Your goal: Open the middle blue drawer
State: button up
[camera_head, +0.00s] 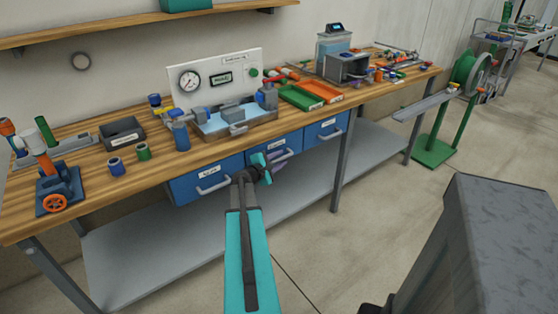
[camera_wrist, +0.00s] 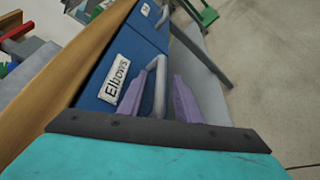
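The middle blue drawer (camera_head: 290,144) is under the workbench top, between two other blue drawers, and looks closed. In the wrist view, the blue drawer front (camera_wrist: 98,88) has a white label reading "Elbows" and a pale grey bar handle (camera_wrist: 159,88). My gripper (camera_wrist: 161,76) has its two purple fingers apart, one on each side of this handle. Gaps show between the fingers and the bar, so it is not clamped. In the head view, my gripper (camera_head: 279,161) is at the middle drawer's front and partly hides its handle.
The left blue drawer (camera_head: 190,188) and right blue drawer (camera_head: 327,130) flank the middle one. A grey lower shelf (camera_head: 150,255) and table legs (camera_head: 341,170) are below. A green reel stand (camera_head: 440,130) stands at right. The floor in front is clear.

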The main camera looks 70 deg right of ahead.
grip_shut()
jog(key=shift+a, duration=0.15)
jog(key=shift+w, duration=0.1)
jog(key=shift+a, duration=0.1)
